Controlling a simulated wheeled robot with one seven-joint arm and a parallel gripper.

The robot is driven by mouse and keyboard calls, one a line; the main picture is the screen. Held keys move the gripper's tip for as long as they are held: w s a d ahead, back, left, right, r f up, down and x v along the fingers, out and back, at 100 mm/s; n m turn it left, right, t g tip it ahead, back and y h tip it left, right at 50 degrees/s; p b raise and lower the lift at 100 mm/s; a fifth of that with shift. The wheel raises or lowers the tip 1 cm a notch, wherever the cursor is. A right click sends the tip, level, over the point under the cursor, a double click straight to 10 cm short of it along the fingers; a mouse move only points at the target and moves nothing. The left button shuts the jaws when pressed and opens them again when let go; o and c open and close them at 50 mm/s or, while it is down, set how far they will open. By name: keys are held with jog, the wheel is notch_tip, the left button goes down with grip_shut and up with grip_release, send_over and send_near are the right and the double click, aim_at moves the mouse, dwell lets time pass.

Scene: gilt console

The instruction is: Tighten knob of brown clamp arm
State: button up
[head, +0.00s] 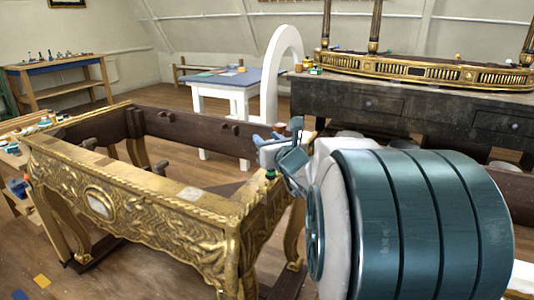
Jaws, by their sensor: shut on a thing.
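The gilt console frame (130,210) stands open-topped at left and centre, with carved gold sides and dark brown inner rails. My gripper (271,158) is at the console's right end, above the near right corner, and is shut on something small. A small dark and green piece (270,175) shows just under the fingers; it may be the clamp knob. The fingers and my wrist hide most of it, and the clamp arm itself is not clear here. Other brown wooden clamp pieces (160,166) sit along the inner rails.
My large teal arm link covers the lower right. A dark workbench (400,112) with a gilt piece (430,72) stands behind. A blue-topped white table (225,78) and white arch (278,75) are at back centre. A side bench with small items (40,125) is at left.

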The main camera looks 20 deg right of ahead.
jog(key=shift+f+m+h+b, duration=0.1)
jog(key=shift+m+h+b, duration=0.95)
jog(key=shift+b, duration=1.4)
jog(key=shift+d+r+h+b, duration=0.15)
jog(key=shift+r+h+b, duration=0.2)
jog(key=shift+h+b, duration=0.25)
jog(key=o, duration=1)
jog(key=shift+f, duration=0.2)
